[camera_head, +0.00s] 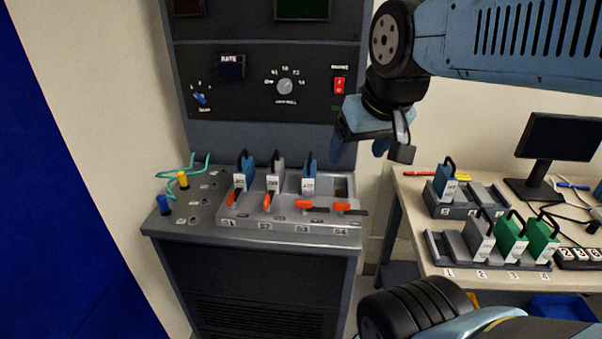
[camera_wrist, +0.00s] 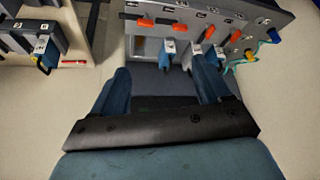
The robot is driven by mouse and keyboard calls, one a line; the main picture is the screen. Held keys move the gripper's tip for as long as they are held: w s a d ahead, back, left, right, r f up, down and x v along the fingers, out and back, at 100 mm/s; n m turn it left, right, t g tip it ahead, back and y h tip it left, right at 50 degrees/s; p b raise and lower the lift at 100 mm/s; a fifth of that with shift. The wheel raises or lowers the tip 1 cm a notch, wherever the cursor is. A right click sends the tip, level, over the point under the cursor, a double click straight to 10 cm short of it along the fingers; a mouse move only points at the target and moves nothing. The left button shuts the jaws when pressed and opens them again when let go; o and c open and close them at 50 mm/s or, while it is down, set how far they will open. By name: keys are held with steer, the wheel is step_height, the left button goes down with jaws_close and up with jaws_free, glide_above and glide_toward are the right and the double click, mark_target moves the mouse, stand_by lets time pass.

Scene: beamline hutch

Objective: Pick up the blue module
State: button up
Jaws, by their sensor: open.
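Blue modules with black handles and white labels stand in several places. One blue module (camera_head: 245,170) is in slot S1 of the grey slotted rack (camera_head: 290,229) on the cabinet. Another blue module (camera_head: 309,177) is in slot S3 and shows in the wrist view (camera_wrist: 168,53). A third blue module (camera_head: 446,187) stands in the back rack on the bench, also in the wrist view (camera_wrist: 47,50). My gripper (camera_head: 362,148) is open and empty, above and right of the slotted rack. In the wrist view its fingers (camera_wrist: 165,88) are wide apart, touching no module.
A grey module (camera_head: 274,176) fills S2; S4 looks empty. Orange levers (camera_head: 312,205) line the rack's front. The front bench rack (camera_head: 450,256) holds a grey module (camera_head: 480,238) and two green modules (camera_head: 511,236). A monitor (camera_head: 560,140) stands behind. Cables and plugs are left of S1.

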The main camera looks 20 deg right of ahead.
steer(key=shift+c, duration=0.5)
steer(key=m+g+h, duration=0.2)
steer(key=m+h, duration=0.2)
glide_above(308, 162)
steer(key=a, duration=0.4)
step_height(308, 162, down, 6)
steer(key=shift+s+x, duration=0.15)
steer(key=shift+x, duration=3.45)
steer(key=shift+s+x, duration=0.15)
steer(key=shift+x, duration=3.45)
steer(key=shift+d, duration=0.2)
steer(key=shift+c, duration=0.5)
